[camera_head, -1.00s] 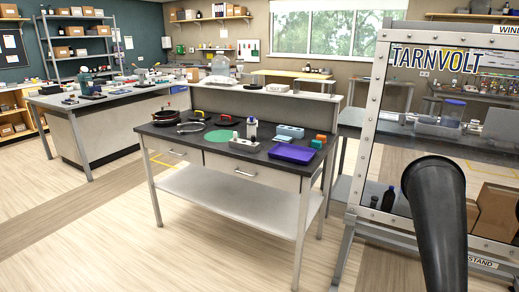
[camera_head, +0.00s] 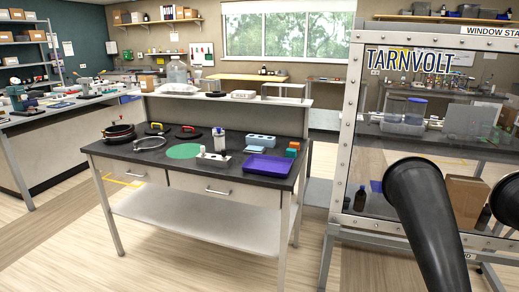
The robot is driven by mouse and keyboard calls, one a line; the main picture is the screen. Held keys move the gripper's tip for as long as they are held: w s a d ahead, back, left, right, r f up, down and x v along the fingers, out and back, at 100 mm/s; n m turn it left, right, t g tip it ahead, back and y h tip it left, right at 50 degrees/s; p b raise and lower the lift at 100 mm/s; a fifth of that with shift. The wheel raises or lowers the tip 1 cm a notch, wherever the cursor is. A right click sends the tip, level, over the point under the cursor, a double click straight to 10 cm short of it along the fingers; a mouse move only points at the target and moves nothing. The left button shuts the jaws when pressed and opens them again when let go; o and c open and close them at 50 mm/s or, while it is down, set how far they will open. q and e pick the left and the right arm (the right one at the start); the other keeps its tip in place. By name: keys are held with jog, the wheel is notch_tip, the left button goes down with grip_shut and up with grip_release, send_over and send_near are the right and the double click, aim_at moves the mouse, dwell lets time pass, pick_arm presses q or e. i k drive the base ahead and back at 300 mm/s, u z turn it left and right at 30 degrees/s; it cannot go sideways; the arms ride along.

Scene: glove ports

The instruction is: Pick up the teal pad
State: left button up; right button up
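On the black bench top in the middle of the head view lies a flat round green pad (camera_head: 184,151). A small teal block (camera_head: 290,153) stands at the right end of the bench, close to an orange block (camera_head: 294,146). I cannot tell for sure which of the green pad and the teal block is the teal pad. Both of my grippers are out of view.
The bench (camera_head: 130,155) also carries a purple tray (camera_head: 268,165), a light blue holed block (camera_head: 261,141), a white-bodied bottle (camera_head: 219,141) and a black pan (camera_head: 119,133). A framed clear enclosure with black sleeves (camera_head: 425,210) stands at the right. Floor before the bench is open.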

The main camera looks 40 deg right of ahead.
aim_at(290, 154)
jog(key=z, duration=0.15)
jog(key=i, duration=1.2)
jog(key=z, duration=1.25)
jog(key=i, duration=0.75)
jog(key=z, duration=0.9)
